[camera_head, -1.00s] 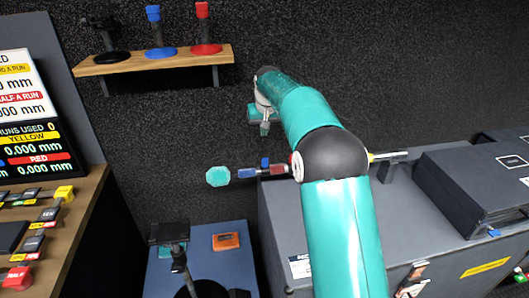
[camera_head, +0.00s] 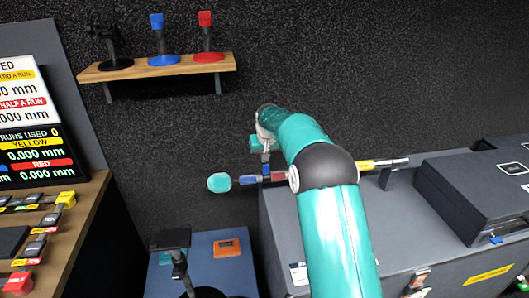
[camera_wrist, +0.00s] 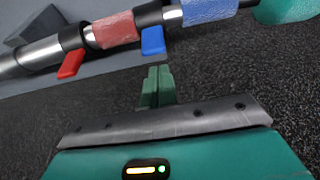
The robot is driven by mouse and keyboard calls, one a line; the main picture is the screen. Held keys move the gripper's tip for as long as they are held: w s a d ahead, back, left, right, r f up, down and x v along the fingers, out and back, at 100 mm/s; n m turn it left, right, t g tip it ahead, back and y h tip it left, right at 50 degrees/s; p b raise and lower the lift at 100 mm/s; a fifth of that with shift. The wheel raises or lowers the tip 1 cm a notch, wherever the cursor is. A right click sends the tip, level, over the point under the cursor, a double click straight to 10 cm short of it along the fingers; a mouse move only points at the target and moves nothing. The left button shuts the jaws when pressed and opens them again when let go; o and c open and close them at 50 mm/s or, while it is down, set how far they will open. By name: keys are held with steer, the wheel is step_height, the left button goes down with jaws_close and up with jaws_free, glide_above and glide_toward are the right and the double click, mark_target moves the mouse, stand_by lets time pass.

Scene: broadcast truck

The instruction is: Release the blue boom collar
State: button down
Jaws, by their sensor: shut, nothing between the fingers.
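The boom is a metal pole with coloured sleeves, lying across the wrist view. Its blue collar has a black ring with a blue lever (camera_wrist: 152,40) pointing down in that view, beside a blue sleeve (camera_wrist: 207,11). A red lever (camera_wrist: 70,64) and red sleeve (camera_wrist: 112,31) sit to its left. In the head view the blue sleeve (camera_head: 249,180) is near the boom's teal tip (camera_head: 219,182). My gripper (camera_wrist: 158,72) is shut and empty, its fingertips just short of the blue lever, with a small gap visible. In the head view my gripper (camera_head: 266,154) is just above the boom.
A grey case (camera_head: 285,240) stands under the boom's right part, with a dark box (camera_head: 475,195) on it. A wooden shelf (camera_head: 150,69) holds black, blue and red stands. A screen and button desk are at left. A blue-topped stand (camera_head: 205,260) is below the boom's tip.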

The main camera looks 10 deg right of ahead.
steer(key=shift+s+f, duration=0.15)
steer(key=shift+s, duration=0.7)
